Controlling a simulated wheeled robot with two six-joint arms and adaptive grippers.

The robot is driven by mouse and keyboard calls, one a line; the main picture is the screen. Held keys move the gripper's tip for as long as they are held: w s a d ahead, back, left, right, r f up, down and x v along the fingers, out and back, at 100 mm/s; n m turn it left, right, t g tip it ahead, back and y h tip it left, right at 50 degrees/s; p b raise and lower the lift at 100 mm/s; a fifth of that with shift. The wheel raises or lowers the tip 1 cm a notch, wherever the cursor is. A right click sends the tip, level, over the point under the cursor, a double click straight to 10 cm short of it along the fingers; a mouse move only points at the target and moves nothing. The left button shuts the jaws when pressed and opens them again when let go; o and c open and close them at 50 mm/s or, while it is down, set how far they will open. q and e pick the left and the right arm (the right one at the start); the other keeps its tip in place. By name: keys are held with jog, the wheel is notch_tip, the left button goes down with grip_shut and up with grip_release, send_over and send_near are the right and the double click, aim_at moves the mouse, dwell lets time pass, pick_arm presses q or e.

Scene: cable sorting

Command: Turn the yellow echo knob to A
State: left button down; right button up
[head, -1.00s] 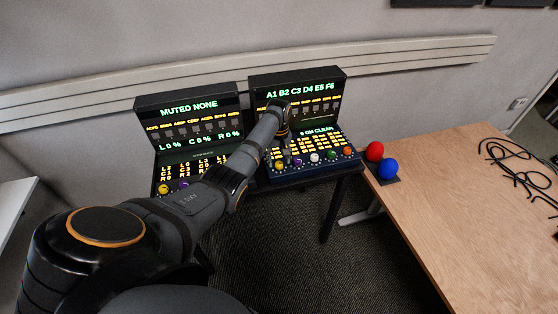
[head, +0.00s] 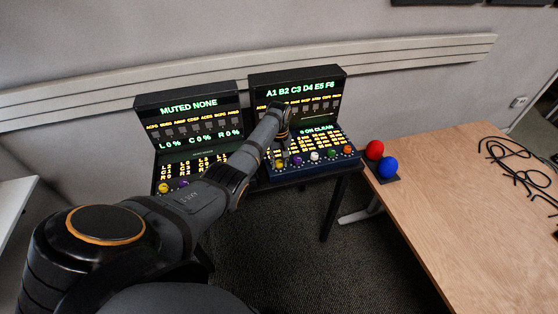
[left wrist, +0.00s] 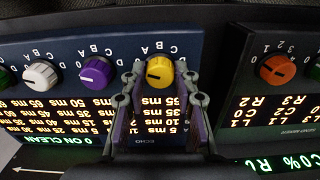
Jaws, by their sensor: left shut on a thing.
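The yellow echo knob (left wrist: 160,72) is at the centre of the left wrist view, on the blue panel above the word ECHO, with letters A to D around it. The panel appears upside down there. My left gripper (left wrist: 159,76) has one finger on each side of the knob and is shut on it. A dark pointer mark shows on the left part of the knob's face; I cannot tell which letter it marks. In the head view the knob (head: 280,164) is at the left end of the right console's knob row, below my left wrist. My right gripper is out of view.
A purple knob (left wrist: 96,72) and a white knob (left wrist: 40,74) stand beside it on the same panel. An orange knob (left wrist: 278,70) is on the neighbouring console.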

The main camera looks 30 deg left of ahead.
aim_at(279, 162)
pick_arm(q)
jog(key=m+p, duration=0.1)
jog(key=m, duration=0.1)
jog(key=shift+r+m, duration=0.1)
jog(key=shift+m, duration=0.2)
jog(key=shift+m+p, duration=0.7)
jog(key=shift+m, duration=1.6)
jog(key=c, duration=1)
grip_release()
notch_tip(279, 162, up, 12)
